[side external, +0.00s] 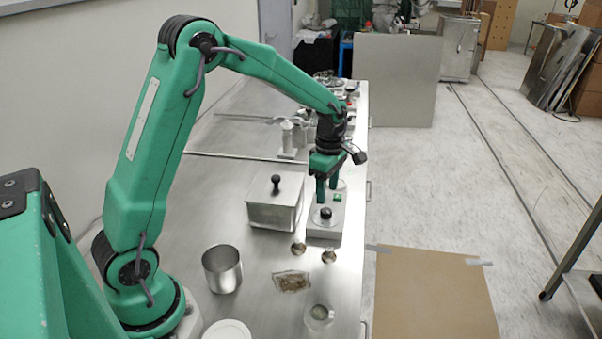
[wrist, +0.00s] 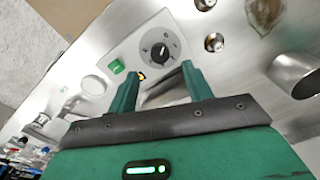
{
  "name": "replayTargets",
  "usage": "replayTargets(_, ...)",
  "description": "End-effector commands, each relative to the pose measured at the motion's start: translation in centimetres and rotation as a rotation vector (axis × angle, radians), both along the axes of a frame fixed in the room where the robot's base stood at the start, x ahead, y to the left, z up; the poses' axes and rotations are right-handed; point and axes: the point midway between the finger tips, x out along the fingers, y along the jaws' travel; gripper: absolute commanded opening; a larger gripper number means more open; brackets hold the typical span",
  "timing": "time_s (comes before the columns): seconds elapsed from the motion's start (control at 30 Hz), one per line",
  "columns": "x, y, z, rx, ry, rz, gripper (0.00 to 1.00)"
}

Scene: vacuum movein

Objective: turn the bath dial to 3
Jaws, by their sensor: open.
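The bath dial (side external: 325,214) is a round dark knob on a pale disc, on top of a grey metal box (side external: 322,234). In the wrist view the dial (wrist: 159,50) faces the camera, with small marks around it that are too small to read. A green button (side external: 337,198) sits beside it, and it also shows in the wrist view (wrist: 117,67). My gripper (side external: 327,198) points down over the box, close to the dial. In the wrist view its two fingers (wrist: 158,80) are spread apart with nothing between them, and the dial shows beyond their tips.
A lidded metal box with a black knob (side external: 275,203) stands left of the dial box. Two small round fittings (side external: 298,249) (side external: 328,256), a metal cup (side external: 222,268) and a glass dish (side external: 319,317) are in front. Small apparatus (side external: 288,138) stands behind. The bench's right edge is close.

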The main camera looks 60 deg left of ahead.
Motion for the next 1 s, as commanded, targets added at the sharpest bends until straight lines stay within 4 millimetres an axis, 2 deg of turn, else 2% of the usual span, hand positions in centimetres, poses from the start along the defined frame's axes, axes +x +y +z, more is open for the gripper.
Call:
replayTargets(0.43, 0.0, 0.0, -5.2, -0.001, 0.002, -0.001, 0.5)
replayTargets(0.6, 0.0, 0.0, -5.9, 0.0, 0.001, -0.001, 0.5)
replayTargets(0.87, 0.0, 0.0, -6.0, 0.0, 0.0, -0.001, 0.5)
replayTargets(0.9, 0.0, 0.0, -6.0, 0.0, 0.0, -0.001, 0.48)
replayTargets(1.0, 0.0, 0.0, -6.0, 0.0, 0.0, -0.001, 0.29)
